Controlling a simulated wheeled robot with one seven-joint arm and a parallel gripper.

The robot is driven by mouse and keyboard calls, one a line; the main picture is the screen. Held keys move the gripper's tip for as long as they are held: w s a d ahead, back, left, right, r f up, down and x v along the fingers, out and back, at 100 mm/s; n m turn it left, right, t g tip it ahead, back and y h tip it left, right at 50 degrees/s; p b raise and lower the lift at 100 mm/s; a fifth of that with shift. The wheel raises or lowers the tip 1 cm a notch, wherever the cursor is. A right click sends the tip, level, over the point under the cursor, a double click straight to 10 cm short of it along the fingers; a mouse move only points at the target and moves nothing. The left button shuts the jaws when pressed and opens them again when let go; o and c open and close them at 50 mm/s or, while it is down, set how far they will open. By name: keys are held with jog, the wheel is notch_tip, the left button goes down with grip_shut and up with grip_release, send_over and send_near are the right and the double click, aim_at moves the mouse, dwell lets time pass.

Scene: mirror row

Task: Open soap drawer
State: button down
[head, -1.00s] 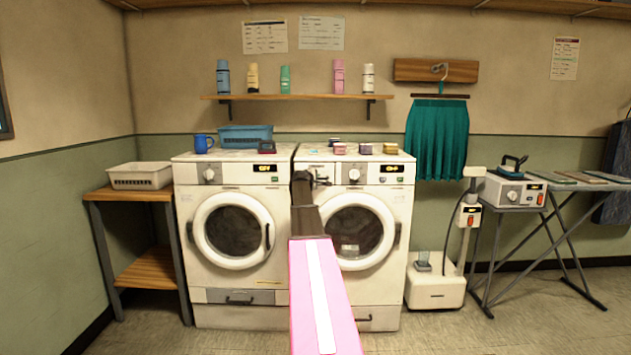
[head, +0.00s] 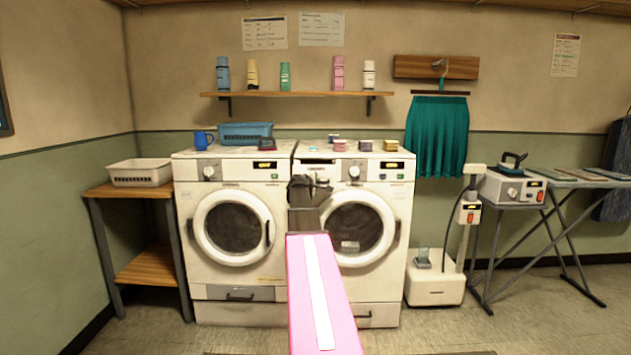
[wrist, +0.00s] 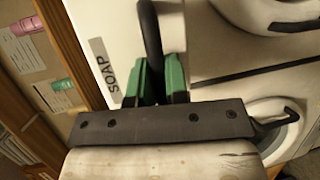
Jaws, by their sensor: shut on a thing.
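The soap drawer (wrist: 95,25) is a white front with a "SOAP" label, filling the upper left of the wrist view. Its dark bar handle (wrist: 150,40) runs between the green finger pads of my gripper (wrist: 158,80), which is shut on it. In the head view my gripper (head: 312,185) is in front of the upper left of the right washer (head: 385,230). A dark slot shows there just above the drawer (head: 318,170), which appears pulled out somewhat. My wrist hides much of the drawer front.
The left washer (head: 185,230) stands close beside the right one, with a narrow gap between. Small colored boxes (head: 365,145) and a blue basket (head: 245,133) sit on top. A white steamer (head: 435,285) stands at the right. Open floor lies in front.

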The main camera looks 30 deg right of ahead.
jog(key=s+a, duration=0.1)
jog(key=s, duration=0.2)
jog(key=shift+a, duration=0.4)
jog(key=c, duration=1.4)
grip_release()
jog(key=shift+w, duration=0.1)
jog(key=v, duration=1.1)
jog(key=shift+d, duration=0.1)
